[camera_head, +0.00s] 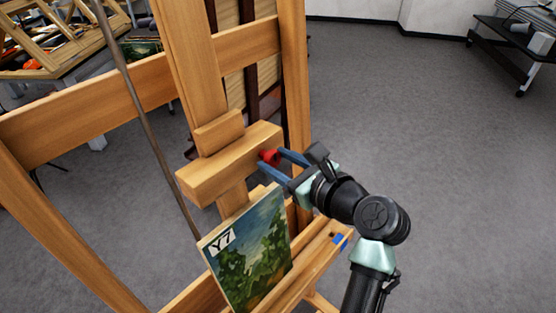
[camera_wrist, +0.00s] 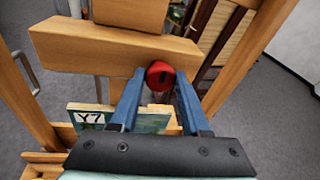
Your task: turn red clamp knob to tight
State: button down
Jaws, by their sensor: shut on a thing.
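The red clamp knob (camera_head: 269,157) sits on the right part of the easel's wooden clamp block (camera_head: 225,168). In the wrist view the round red knob (camera_wrist: 160,75) shows between the blue fingertips, with a dark mark on its face. My gripper (camera_head: 272,161) reaches in from the right with its two blue fingers, one on each side of the knob. In the wrist view my gripper (camera_wrist: 158,84) is shut on the knob. The finger contact is partly hidden by the fingers themselves.
A painting marked Y7 (camera_head: 250,250) leans on the easel's lower ledge, just below my gripper. A thin rod (camera_head: 140,110) slants down at the left. A cluttered table (camera_head: 75,65) stands at the back left.

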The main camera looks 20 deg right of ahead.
jog(key=shift+c, duration=2)
grip_release()
jog(key=shift+s+d+b, duration=0.3)
jog(key=shift+s+b, duration=0.05)
jog(key=shift+s, duration=0.15)
jog(key=b+v, duration=0.4)
jog(key=v, duration=0.8)
jog(key=shift+r, duration=0.2)
jog(key=shift+w+a, duration=0.1)
